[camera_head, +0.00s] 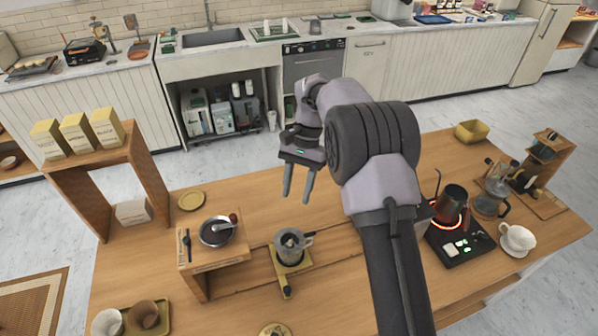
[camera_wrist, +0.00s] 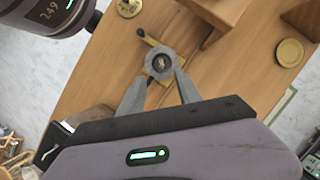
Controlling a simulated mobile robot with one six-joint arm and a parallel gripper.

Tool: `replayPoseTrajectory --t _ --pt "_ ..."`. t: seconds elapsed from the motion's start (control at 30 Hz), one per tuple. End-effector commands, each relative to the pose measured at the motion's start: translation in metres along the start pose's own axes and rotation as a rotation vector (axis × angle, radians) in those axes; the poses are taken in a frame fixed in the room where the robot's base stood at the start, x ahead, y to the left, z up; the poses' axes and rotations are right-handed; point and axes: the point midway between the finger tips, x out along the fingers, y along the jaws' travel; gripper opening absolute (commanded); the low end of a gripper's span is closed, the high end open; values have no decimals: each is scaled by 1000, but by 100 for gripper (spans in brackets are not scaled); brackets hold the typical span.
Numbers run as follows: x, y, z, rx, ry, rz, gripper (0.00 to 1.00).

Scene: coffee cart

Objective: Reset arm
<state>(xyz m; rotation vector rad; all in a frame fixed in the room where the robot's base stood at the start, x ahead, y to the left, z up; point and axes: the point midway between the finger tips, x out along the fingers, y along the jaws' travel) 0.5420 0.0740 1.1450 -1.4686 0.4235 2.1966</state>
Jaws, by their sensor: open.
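My gripper (camera_head: 298,182) is open and empty, held in the air above the wooden cart top (camera_head: 345,285). It also shows in the wrist view (camera_wrist: 160,88), with its fingers spread and the metal cup beyond them. The grey metal cup (camera_head: 291,247) with a side handle stands on a small yellow stand (camera_head: 290,268) at the middle of the cart. It shows in the wrist view too (camera_wrist: 160,62). My arm crosses the right middle of the head view and hides part of the cart.
A dark kettle (camera_head: 452,207) sits on a glowing burner at right, beside a glass carafe (camera_head: 489,204) and a white dripper (camera_head: 517,238). A wooden shelf (camera_head: 150,165) with boxes stands at left.

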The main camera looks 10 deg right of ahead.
Motion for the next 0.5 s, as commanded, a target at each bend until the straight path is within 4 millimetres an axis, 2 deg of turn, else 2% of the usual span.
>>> replayPoseTrajectory --t 0.03,0.13,0.23,0.4,0.5 --pt "-16 0 1 0 2 -2 41" --pt "-34 0 0 0 0 -1 41" --pt "-42 0 0 1 -1 0 41" --pt "-45 1 1 -2 3 -2 41" --pt "-56 8 13 -27 52 -26 41"
